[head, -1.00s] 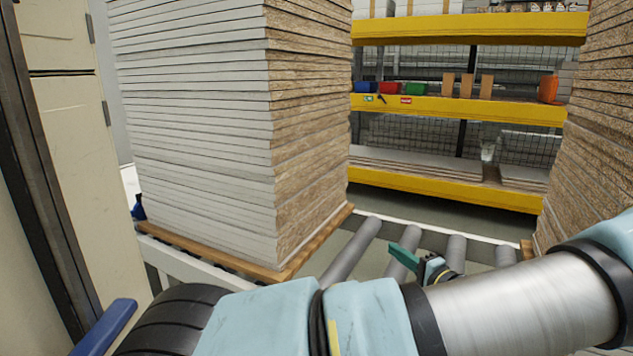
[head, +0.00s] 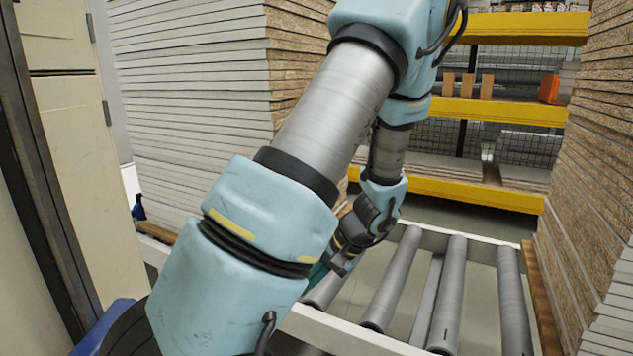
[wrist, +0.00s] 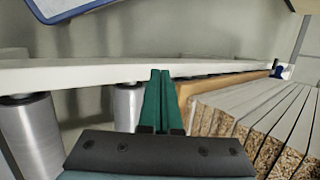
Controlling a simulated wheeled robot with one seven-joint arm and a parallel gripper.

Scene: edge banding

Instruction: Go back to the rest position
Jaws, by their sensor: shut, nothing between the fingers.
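My gripper shows in the wrist view as two green fingers (wrist: 159,102) lying together, with nothing between them. In the head view only a bit of green of my gripper (head: 317,272) shows beneath my wrist; my arm hides most of it. My arm is raised and bent across the middle of the head view. In the wrist view the fingers point toward the white rail (wrist: 70,73) of the roller conveyor, beside the board stack.
A tall stack of boards (head: 190,110) stands at left behind my arm, another (head: 590,170) at right. Conveyor rollers (head: 450,290) between them are bare. Yellow shelving (head: 500,110) stands behind. A beige cabinet (head: 75,150) is close at left.

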